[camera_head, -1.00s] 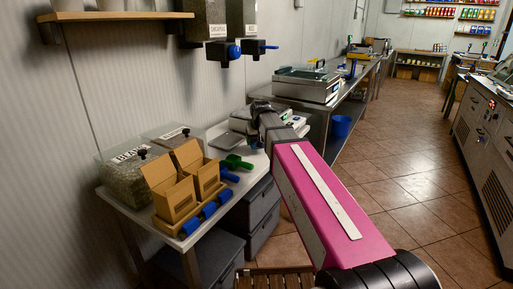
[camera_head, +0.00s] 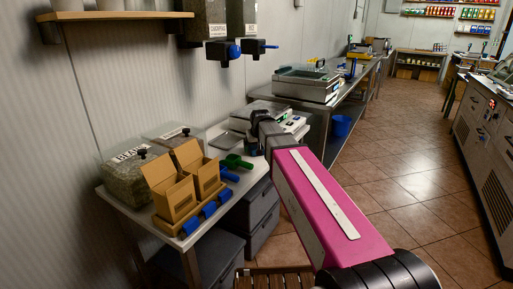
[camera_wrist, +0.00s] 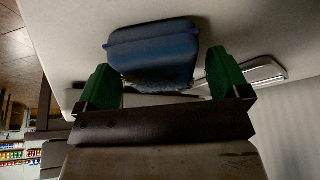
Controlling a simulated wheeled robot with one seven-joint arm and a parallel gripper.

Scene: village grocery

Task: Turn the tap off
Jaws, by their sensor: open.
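Two blue taps sit under the wall dispensers at the top of the head view. The left tap (camera_head: 234,50) has a rounded blue knob; the right tap (camera_head: 265,46) has a blue part pointing sideways. I cannot tell whether either is on. My gripper (camera_head: 251,146) is low over the white counter, well below both taps and partly hidden by my arm. In the wrist view my gripper (camera_wrist: 163,85) is open, its green fingertips spread wide. A dark blue object (camera_wrist: 152,50) shows between them; I cannot tell what it is or whether they touch it.
The tiled floor (camera_head: 400,160) to the right is clear.

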